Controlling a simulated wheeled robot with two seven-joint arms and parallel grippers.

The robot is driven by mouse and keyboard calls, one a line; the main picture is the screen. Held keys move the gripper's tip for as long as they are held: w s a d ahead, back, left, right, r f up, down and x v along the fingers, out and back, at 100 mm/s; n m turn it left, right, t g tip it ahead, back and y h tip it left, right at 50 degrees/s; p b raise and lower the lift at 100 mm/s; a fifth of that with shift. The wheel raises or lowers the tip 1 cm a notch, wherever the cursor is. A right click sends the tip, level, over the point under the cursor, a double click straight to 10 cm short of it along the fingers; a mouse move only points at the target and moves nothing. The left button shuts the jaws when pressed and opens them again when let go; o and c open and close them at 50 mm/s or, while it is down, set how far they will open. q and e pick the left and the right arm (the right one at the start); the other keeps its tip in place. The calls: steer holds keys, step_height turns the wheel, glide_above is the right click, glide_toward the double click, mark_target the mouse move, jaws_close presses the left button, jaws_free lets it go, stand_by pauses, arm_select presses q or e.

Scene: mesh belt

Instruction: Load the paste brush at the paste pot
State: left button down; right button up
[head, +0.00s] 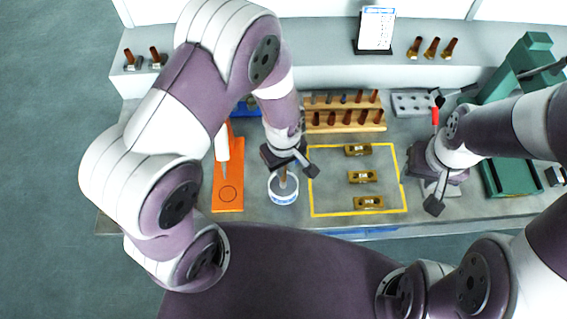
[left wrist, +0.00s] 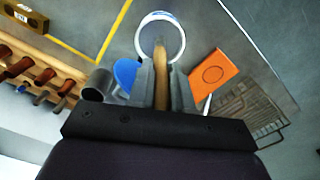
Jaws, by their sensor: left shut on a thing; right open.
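The paste pot (head: 283,197) is a white tub with a blue band and grey contents, standing on the bench right of the orange board. It also shows in the left wrist view (left wrist: 146,22). My left gripper (head: 290,163) is above the pot, shut on the wooden handle of the paste brush (left wrist: 161,72). The handle points down into the pot's opening, and the brush's lower end shows inside the rim. I cannot tell how deep it reaches. My right gripper (head: 438,190) is open and empty, right of the yellow-outlined area.
An orange board (head: 229,200) with a circle mark lies left of the pot. Several brass blocks (head: 361,177) lie within a yellow outline. A wooden rack (head: 344,128) of handled tools stands behind. A green machine (head: 512,175) is at right. The bench's front edge is close.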

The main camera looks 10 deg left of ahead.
arm_select(q)
steer(key=shift+f, duration=0.1)
stand_by(0.4)
step_height(320, 180, up, 7)
steer(key=p, duration=0.6)
steer(key=shift+p, duration=0.3)
stand_by(0.4)
